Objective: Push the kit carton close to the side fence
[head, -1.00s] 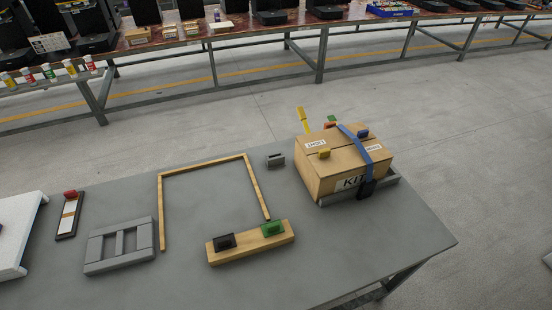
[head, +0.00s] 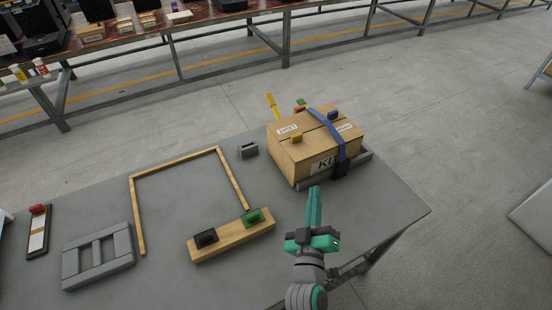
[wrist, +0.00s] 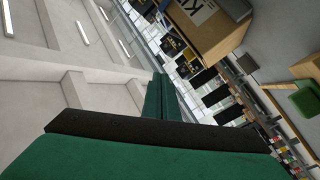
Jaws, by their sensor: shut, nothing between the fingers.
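The kit carton (head: 295,160) is a brown cardboard box with a blue strap and a "KIT" label, near the right end of the grey table. A low grey fence (head: 361,165) runs along its right and front sides; the gap between them is hard to judge. My gripper (head: 314,192) is shut and empty, its green fingers pointing up in front of the carton's near right side. In the head view it seems apart from the carton. In the wrist view, the carton (wrist: 209,28) shows at the top, and my shut fingers (wrist: 158,80) show in the middle.
A wooden block (head: 231,236) with a black and a green piece lies left of my gripper. A wooden frame (head: 176,166), a grey slotted frame (head: 98,257) and a small grey block (head: 248,150) also lie on the table (head: 330,215).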

